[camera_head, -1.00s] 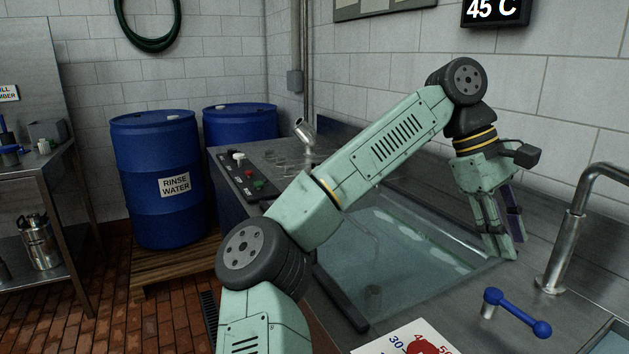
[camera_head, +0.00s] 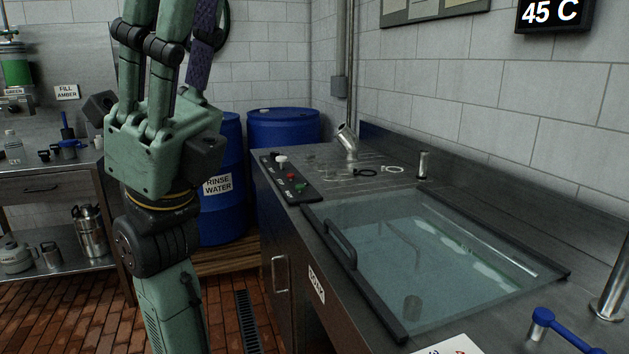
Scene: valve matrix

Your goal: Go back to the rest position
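My gripper (camera_head: 168,28) is raised at the upper left, with its fingers pointing up and its wrist below. The fingertips run past the top edge, so I cannot tell whether they are open or shut. No held object shows in the visible part. The gripper stands in front of the rinse water barrel (camera_head: 222,215), well left of the basin, and touches nothing that I can see.
A glass-covered basin (camera_head: 440,250) with a dark handle (camera_head: 342,243) fills the counter at right. A control panel (camera_head: 290,178) and a metal spout (camera_head: 348,141) are behind it. A blue lever (camera_head: 545,318) is at lower right. A side table (camera_head: 50,188) stands at left.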

